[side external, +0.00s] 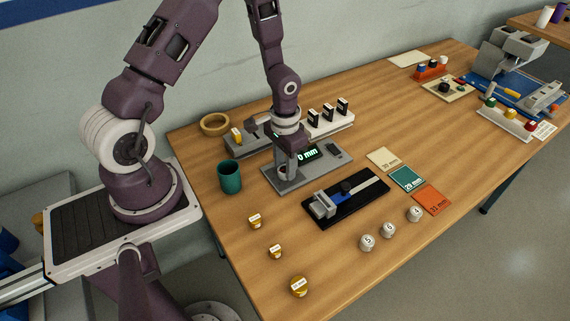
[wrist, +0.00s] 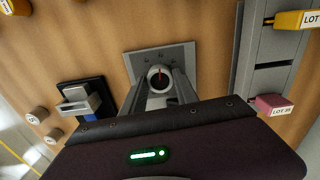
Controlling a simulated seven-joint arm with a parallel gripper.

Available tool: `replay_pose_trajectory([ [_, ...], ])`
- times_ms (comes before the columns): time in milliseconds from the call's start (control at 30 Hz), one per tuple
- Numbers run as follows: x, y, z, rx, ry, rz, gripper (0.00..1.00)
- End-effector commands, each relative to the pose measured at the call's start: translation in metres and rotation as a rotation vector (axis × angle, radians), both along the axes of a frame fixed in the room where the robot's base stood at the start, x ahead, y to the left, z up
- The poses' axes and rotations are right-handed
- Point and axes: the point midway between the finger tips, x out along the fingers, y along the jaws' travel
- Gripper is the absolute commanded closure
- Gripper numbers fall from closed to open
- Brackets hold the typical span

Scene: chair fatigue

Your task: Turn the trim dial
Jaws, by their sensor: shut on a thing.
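The trim dial (wrist: 160,75) is a round pale knob with a red pointer line, on a grey panel (wrist: 148,58) in the wrist view. My gripper (wrist: 160,90) has one finger on each side of the dial and is shut on it. In the side view the grey panel (side external: 323,171) lies on the table, and my gripper (side external: 284,172) comes down over its left part, mostly hiding the dial. A display (side external: 312,152) on the panel shows green text; "0 mm" is readable, and its left part is hidden behind my gripper.
A black slide fixture (side external: 370,194) lies just in front of the panel. A teal cup (side external: 229,177) stands left of it. Coloured cards (side external: 407,178) lie right; several small weights (side external: 387,230) stand at the front.

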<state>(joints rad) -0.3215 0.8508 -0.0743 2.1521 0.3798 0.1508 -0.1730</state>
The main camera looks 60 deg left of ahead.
Motion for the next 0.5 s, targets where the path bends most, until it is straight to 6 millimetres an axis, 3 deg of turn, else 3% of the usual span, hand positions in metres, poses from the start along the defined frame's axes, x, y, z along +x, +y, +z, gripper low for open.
replay_pose_trajectory([
  [500,0.0006,0.0001,0.0008,0.001,-0.002,-0.049,1.00],
])
